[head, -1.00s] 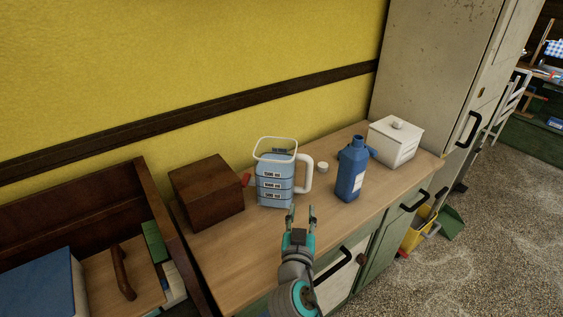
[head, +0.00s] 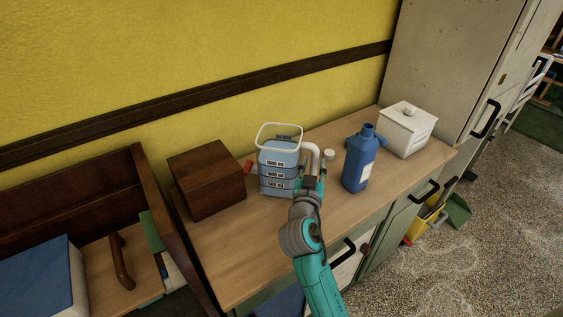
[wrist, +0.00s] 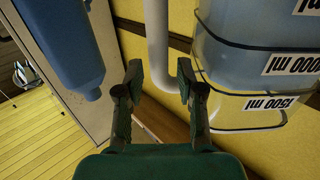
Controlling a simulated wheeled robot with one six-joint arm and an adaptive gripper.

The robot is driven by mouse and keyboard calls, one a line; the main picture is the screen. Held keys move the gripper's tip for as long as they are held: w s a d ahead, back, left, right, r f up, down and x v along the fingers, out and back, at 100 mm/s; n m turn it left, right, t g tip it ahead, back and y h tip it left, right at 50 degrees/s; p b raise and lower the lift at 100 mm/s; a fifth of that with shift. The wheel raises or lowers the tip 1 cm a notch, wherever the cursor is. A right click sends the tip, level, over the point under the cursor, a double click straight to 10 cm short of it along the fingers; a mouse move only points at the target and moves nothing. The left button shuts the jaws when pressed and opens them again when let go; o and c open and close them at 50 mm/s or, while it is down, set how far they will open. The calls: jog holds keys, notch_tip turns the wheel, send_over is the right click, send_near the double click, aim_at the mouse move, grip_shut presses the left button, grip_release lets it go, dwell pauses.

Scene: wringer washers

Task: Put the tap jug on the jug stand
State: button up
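The tap jug (head: 277,173) stands upright on the wooden counter, with blue-tinted sides, ml labels, a white rim and a white handle on its right. My gripper (head: 315,181) is at the handle side of the jug. In the wrist view my gripper (wrist: 160,85) is open, with the white handle (wrist: 158,45) between its two fingers and visible gaps at the sides. The labelled jug wall (wrist: 245,70) fills the right of that view. I cannot make out a jug stand in either view.
A brown wooden box (head: 205,180) stands left of the jug; a small red part (head: 248,167) shows between them. A blue bottle (head: 359,162) stands close on the right, with a white lidded box (head: 406,130) beyond. The counter front (head: 235,250) is clear.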

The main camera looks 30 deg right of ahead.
aim_at(315, 160)
jog(key=x, duration=0.3)
jog(key=shift+w+d, duration=0.2)
jog(key=shift+d, duration=0.1)
jog(key=shift+c, duration=0.2)
